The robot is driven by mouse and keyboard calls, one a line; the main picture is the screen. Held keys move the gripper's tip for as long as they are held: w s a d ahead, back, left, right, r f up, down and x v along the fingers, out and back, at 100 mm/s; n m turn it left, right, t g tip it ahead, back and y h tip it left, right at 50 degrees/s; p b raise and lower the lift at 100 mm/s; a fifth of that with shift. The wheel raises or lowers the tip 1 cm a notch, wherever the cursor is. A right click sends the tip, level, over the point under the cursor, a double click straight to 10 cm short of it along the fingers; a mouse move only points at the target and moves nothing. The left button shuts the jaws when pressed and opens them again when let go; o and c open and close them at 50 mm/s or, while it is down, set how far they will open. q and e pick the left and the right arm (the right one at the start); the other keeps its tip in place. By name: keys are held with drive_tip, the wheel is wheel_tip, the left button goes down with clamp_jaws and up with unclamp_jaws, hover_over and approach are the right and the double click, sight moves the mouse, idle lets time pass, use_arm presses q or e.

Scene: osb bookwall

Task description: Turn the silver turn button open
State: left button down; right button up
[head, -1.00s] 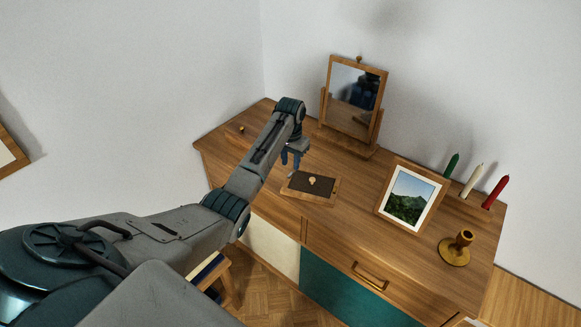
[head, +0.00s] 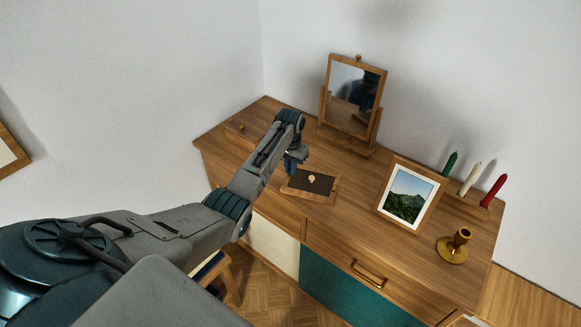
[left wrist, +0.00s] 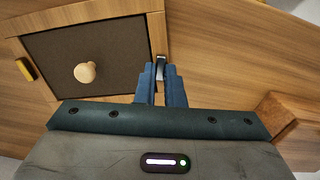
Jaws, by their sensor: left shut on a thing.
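The silver turn button (left wrist: 160,66) sits on the wooden frame at the right edge of a dark panel (left wrist: 115,45) in the left wrist view. The panel has a pale round knob (left wrist: 85,72). My left gripper (left wrist: 160,80) has its blue fingers close together on either side of the button, shut on it; the fingertips hide part of it. In the head view my left gripper (head: 291,167) is down at the far left corner of the framed panel (head: 318,187), and the button is hidden there. My right gripper is in neither view.
A brass-coloured piece (left wrist: 25,69) sits on the frame's opposite side. On the dresser top (head: 345,170) stand a mirror (head: 353,98), a framed landscape picture (head: 408,198), a brass candlestick (head: 454,245) and several candles. Bare wood lies between the panel and the picture.

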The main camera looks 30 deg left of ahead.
use_arm(q)
drive_tip(key=shift+a+r+n+p, duration=0.1)
drive_tip(key=shift+r+n+p, duration=0.15)
drive_tip(key=shift+n+p, duration=0.6)
drive_tip(key=shift+f+n, duration=0.25)
drive_tip(key=shift+n, duration=0.1)
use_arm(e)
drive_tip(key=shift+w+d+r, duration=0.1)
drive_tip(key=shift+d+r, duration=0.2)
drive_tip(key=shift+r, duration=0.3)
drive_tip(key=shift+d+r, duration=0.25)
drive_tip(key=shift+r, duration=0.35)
use_arm(q)
drive_tip(key=c, duration=1.5)
unclamp_jaws()
